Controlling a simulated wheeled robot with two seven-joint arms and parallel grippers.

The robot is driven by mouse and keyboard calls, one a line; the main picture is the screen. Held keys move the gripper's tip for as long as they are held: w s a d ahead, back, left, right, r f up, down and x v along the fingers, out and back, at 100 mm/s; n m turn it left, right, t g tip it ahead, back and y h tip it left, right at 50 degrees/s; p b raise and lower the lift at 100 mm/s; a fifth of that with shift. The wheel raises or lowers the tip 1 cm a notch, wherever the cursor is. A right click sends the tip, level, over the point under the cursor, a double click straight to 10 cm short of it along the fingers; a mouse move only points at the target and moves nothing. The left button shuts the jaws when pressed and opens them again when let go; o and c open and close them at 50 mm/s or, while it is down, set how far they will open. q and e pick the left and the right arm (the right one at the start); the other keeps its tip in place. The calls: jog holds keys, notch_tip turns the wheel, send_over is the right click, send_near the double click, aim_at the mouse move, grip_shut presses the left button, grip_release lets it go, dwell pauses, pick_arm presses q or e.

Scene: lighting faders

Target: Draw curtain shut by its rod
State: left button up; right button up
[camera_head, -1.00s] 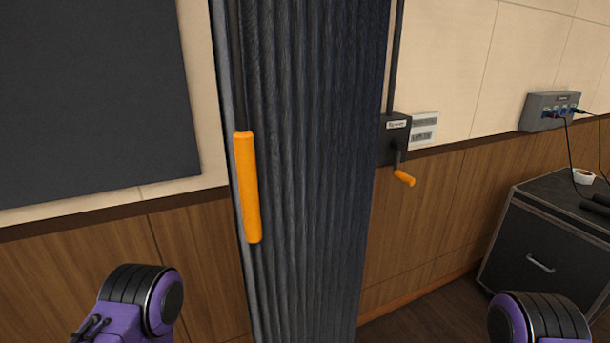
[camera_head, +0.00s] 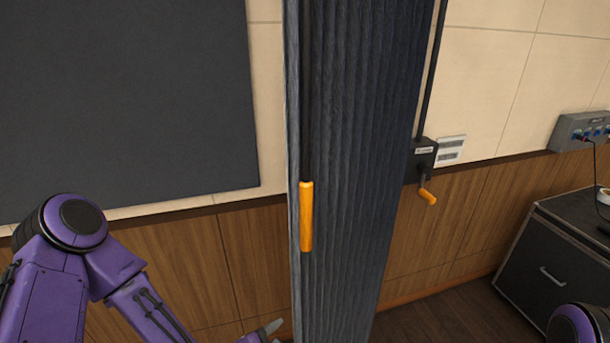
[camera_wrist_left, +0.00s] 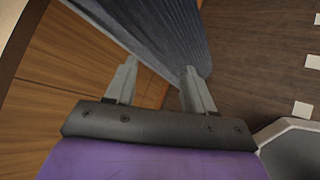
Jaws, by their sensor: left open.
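The dark blue-grey pleated curtain (camera_head: 355,150) hangs bunched in a narrow column near the middle of the head view. Its rod (camera_head: 306,90) hangs along the curtain's left edge and ends in an orange handle (camera_head: 306,215). My left gripper (camera_head: 276,328) is low at the bottom of the head view, left of the curtain and below the orange handle. In the left wrist view my left gripper (camera_wrist_left: 158,75) is open with nothing between its fingers, and the curtain (camera_wrist_left: 165,30) is ahead of it. The rod does not show clearly there. My right gripper is not in view.
A dark wall panel (camera_head: 120,100) is on the left. A crank box (camera_head: 422,158) with an orange crank handle (camera_head: 427,197) is on the wall right of the curtain. A black cabinet (camera_head: 550,250) stands at the right. The floor between is clear.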

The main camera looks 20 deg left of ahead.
aim_at(303, 215)
pick_arm(q)
jog(key=w+r+n+t+p, duration=0.2)
jog(key=w+r+n+t, duration=0.15)
jog(key=r, duration=0.75)
jog(key=w+r+n+t+p, duration=0.25)
jog(key=r+n, duration=0.25)
jog(key=r, duration=0.7)
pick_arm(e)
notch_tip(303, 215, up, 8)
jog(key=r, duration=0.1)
pick_arm(q)
jog(key=shift+n, duration=0.25)
jog(key=w+b, duration=0.2)
jog(key=w, duration=0.1)
jog(key=w+b, duration=0.3)
jog(key=w+d+b, duration=0.1)
jog(key=w+b, duration=0.2)
jog(key=w, duration=0.1)
jog(key=shift+r, duration=0.35)
jog(key=shift+w, duration=0.25)
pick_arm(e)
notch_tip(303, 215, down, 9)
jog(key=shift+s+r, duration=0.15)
pick_arm(q)
grip_shut()
jog(key=shift+f, duration=0.1)
